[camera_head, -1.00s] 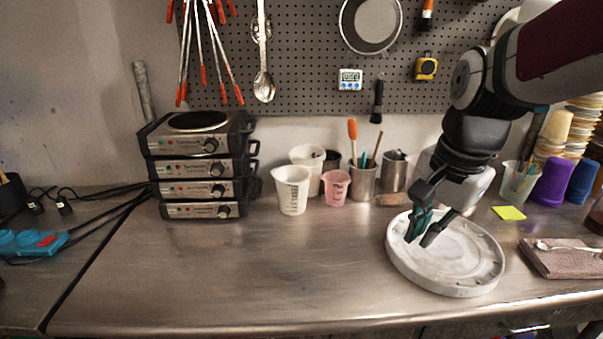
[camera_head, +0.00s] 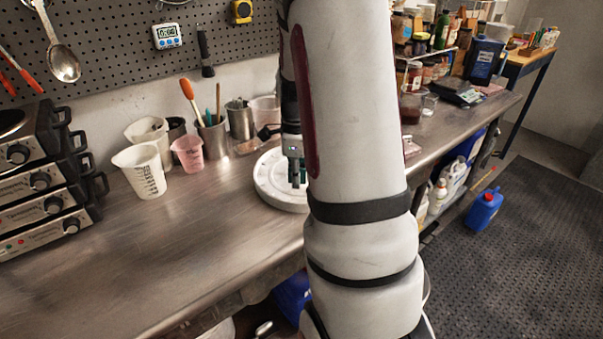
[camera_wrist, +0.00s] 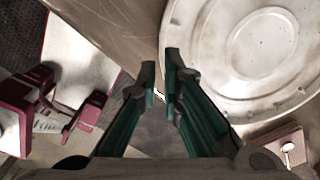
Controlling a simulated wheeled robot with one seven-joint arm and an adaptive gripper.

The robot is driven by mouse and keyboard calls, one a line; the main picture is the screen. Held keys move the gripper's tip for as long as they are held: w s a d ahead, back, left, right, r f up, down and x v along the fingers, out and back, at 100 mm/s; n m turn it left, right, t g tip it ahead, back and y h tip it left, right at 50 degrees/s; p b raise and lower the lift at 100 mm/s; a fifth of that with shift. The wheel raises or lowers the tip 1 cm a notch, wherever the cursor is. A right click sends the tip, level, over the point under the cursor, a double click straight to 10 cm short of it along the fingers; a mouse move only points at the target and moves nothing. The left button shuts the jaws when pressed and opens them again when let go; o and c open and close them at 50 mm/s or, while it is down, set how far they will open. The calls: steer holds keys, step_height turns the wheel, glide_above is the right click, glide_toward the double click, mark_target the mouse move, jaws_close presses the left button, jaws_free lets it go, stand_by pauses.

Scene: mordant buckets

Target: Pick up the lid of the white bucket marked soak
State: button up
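A round white lid (camera_head: 268,188) lies flat on the steel bench, partly hidden behind my arm in the head view. It fills the upper right of the wrist view (camera_wrist: 215,75), with a raised rim and brownish stains. My gripper (camera_head: 297,183) is low at the lid's right side. In the wrist view my gripper (camera_wrist: 161,66) has a narrow gap between its fingertips, the right one overlapping the lid's rim and the left one over the bench. I see nothing held between them; contact with the rim cannot be told. No "soak" marking is readable.
A white measuring beaker (camera_head: 143,170), a pink cup (camera_head: 188,154) and metal tool cups (camera_head: 240,120) stand behind and left of the lid. Stacked hot plates (camera_head: 40,185) are at far left. The front-left bench is clear.

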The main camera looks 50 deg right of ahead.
steer(key=shift+w+f+p, duration=0.15)
steer(key=shift+f+p, duration=0.25)
steer(key=shift+f, duration=3.4)
jaws_close()
steer(key=shift+r, duration=0.15)
